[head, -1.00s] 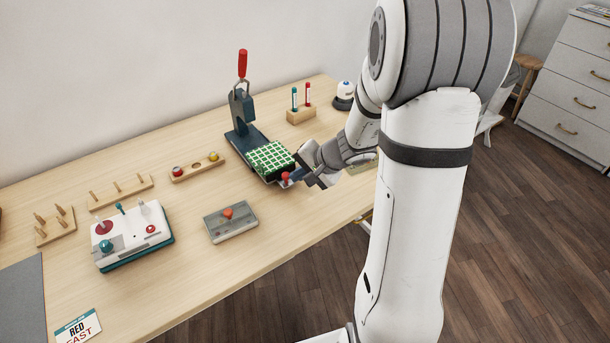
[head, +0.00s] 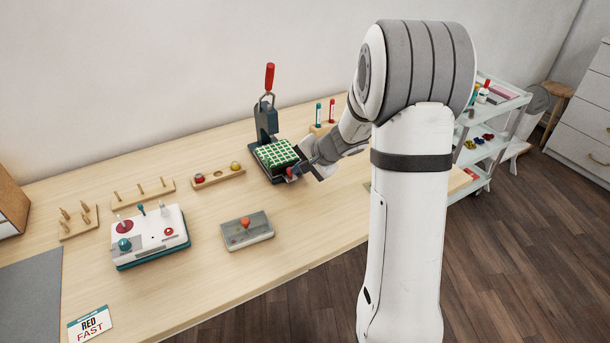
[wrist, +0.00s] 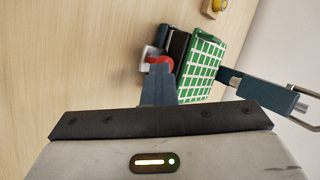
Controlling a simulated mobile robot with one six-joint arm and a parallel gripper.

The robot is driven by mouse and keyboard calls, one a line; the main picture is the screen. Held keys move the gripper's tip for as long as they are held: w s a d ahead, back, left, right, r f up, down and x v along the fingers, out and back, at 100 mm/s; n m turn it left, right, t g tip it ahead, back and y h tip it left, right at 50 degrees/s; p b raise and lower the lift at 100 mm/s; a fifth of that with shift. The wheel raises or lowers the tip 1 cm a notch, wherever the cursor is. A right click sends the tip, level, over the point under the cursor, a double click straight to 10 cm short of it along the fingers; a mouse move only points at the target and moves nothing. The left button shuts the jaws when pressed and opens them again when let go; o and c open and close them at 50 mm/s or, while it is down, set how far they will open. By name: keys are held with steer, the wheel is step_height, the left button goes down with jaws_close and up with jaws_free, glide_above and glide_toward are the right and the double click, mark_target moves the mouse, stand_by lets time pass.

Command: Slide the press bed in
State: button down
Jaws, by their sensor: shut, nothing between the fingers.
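The press (head: 266,122) stands on the table, a dark teal upright with a red lever handle raised. Its bed carries a green-and-white checked pad (head: 277,153) and lies close in front of the upright. A red knob (head: 290,171) is at the bed's front end. My gripper (head: 299,169) is shut and empty at the knob. In the wrist view, the closed fingers (wrist: 158,86) point at the red knob (wrist: 160,64) and appear to touch or nearly touch it; the exact contact is hidden. The checked pad (wrist: 203,66) and part of the press frame (wrist: 265,92) show beside them.
A rack with two tubes (head: 321,128) stands right of the press. Left are a holder with colored balls (head: 217,177), a grey box with an orange knob (head: 247,231), a white control box (head: 150,238) and peg racks (head: 142,192). A shelf cart (head: 482,145) stands beyond the table.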

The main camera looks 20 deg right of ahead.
steer(key=shift+w+d+f, duration=0.1)
steer(key=shift+d, duration=0.1)
steer(key=shift+d, duration=0.1)
steer(key=shift+s+d, duration=0.2)
steer(key=shift+s, duration=0.05)
steer(key=s+d, duration=0.1)
steer(key=s+b, duration=0.1)
steer(key=shift+s+d+r, duration=0.3)
steer(key=shift+d, duration=0.1)
steer(key=v, duration=1)
steer(key=s+a+r+n+g+h+p, duration=0.1)
steer(key=s+a+r+n+h+p, duration=0.1)
steer(key=s, duration=0.5)
steer(key=s+a+r+n+g+h+p, duration=0.1)
steer(key=s+a+r+n+p, duration=0.3)
steer(key=s, duration=0.4)
steer(key=s+a+r+n+g+h+p, duration=0.1)
steer(key=s+a+r+n+h+p, duration=0.1)
steer(key=s+r, duration=0.3)
steer(key=s+a+n+p, duration=0.1)
steer(key=s, duration=0.2)
steer(key=shift+n+g+h+p, duration=0.3)
steer(key=shift+n+g+p, duration=0.05)
steer(key=shift+n+g, duration=0.05)
